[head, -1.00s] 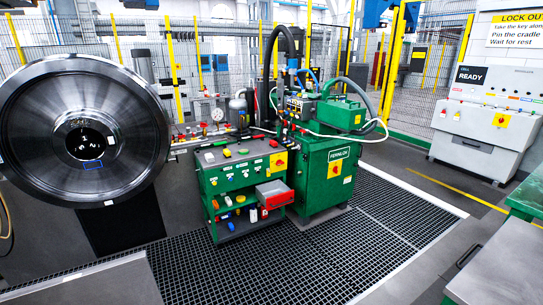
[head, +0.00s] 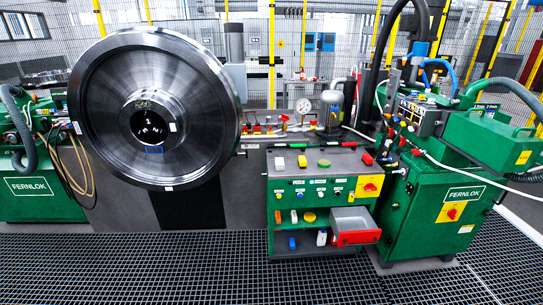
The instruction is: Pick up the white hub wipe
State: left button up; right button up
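A large dark steel rail wheel (head: 95,110) stands upright at the left, with a round hub bore (head: 150,126) in its middle. I cannot surely pick out the white hub wipe. A small pale block (head: 279,163) lies at the left of the green cart's top, and a small white bottle-like thing (head: 321,238) stands on its lower shelf. A small white patch (head: 172,127) is on the wheel face beside the hub. Neither of my grippers shows in the head view.
Green FERNLOK machines stand right (head: 425,220) and left (head: 35,200). Dark floor grating (head: 200,275) in front is clear.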

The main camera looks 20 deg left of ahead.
aim_at(279, 164)
jog(key=i+l+u, duration=0.15)
jog(key=i+u, duration=0.3)
jog(key=i+l+u, duration=0.3)
jog(key=u, duration=0.15)
jog(key=i+l+u, duration=0.65)
jog(key=l+u, duration=0.2)
jog(key=l, duration=0.15)
